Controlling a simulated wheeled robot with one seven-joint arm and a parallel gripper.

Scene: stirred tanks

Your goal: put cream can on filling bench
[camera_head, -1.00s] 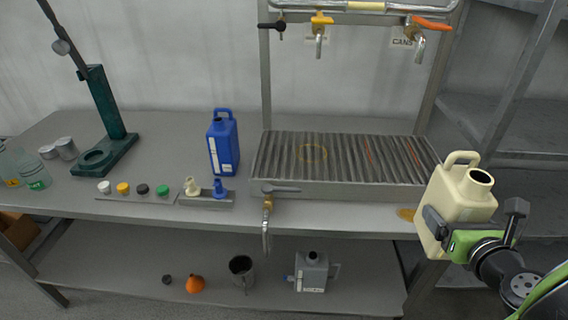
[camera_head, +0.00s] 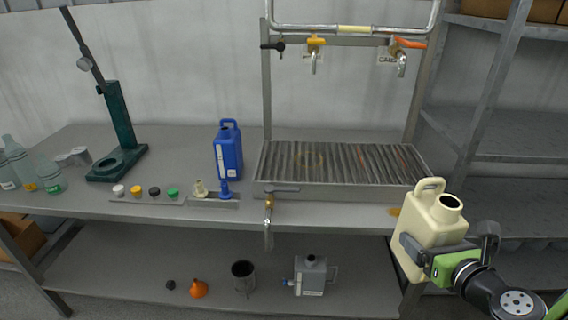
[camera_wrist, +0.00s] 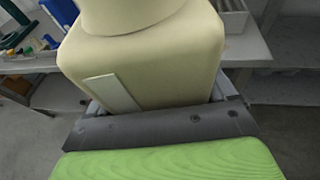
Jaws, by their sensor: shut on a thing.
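The cream can (camera_head: 428,237) is upright with a handle and an open dark mouth on top, at the right of the head view. My gripper (camera_head: 418,250) is shut on the can's lower body and holds it in front of the bench's right end. In the wrist view the cream can (camera_wrist: 150,65) fills the middle, above the dark jaw (camera_wrist: 160,128). The grey filling bench (camera_head: 330,213) stands behind, with a ribbed drain rack (camera_head: 340,165) on its right part. Whether the can touches the bench edge cannot be told.
A blue can (camera_head: 228,152) stands left of the rack. Several small caps (camera_head: 155,192), a green press stand (camera_head: 120,130) and clear bottles (camera_head: 50,178) are further left. Taps (camera_head: 314,60) hang above the rack.

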